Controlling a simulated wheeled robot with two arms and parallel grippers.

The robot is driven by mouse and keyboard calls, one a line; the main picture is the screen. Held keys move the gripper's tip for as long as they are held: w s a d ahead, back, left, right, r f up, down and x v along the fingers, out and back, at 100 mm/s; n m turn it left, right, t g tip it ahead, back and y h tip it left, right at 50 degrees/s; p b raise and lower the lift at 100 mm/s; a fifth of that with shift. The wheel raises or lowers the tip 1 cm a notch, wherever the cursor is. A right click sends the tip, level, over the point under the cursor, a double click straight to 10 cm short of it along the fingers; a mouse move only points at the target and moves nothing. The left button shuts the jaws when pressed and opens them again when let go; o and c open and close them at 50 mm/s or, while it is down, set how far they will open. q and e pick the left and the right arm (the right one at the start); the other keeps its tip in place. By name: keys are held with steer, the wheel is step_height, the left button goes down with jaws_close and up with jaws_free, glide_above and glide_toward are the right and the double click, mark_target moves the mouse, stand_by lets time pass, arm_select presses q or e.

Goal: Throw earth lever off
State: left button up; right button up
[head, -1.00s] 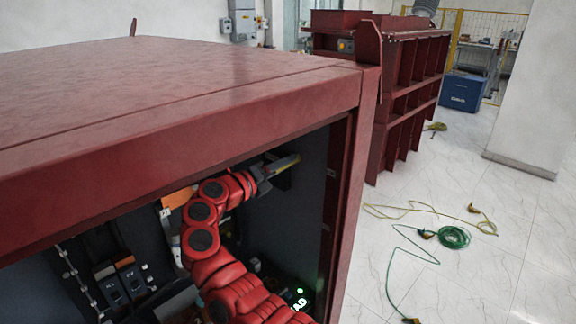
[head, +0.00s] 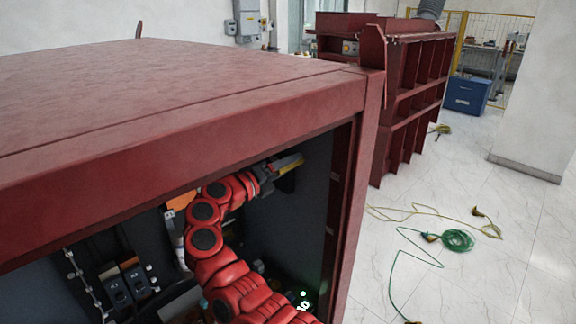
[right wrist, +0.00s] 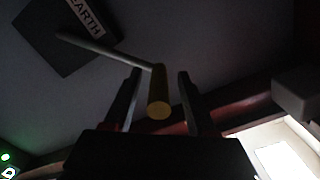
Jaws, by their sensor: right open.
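The earth lever's yellow handle (head: 289,161) shows inside the red cabinet, near its right inner wall. In the right wrist view, the lever has a grey rod (right wrist: 105,50) coming from a dark plate (right wrist: 62,45) marked EARTH, and a yellow grip (right wrist: 159,92) at its end. My right gripper (head: 272,168) is at the lever. In the right wrist view, the open fingers of this gripper (right wrist: 160,88) stand on either side of the yellow grip, with gaps visible. My left gripper is not in view.
The red cabinet's top and front edge (head: 200,125) overhang my arm. Its right post (head: 357,190) stands close by. Inside, breakers (head: 125,283) sit at lower left. Outside, a green cable (head: 457,240) lies on the floor, and a red ribbed transformer (head: 410,100) stands behind.

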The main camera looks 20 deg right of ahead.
steer(key=shift+a+f, duration=0.1)
steer(key=shift+a, duration=0.1)
steer(key=b+v, duration=0.7)
steer(key=v, duration=1)
steer(key=shift+s, duration=0.1)
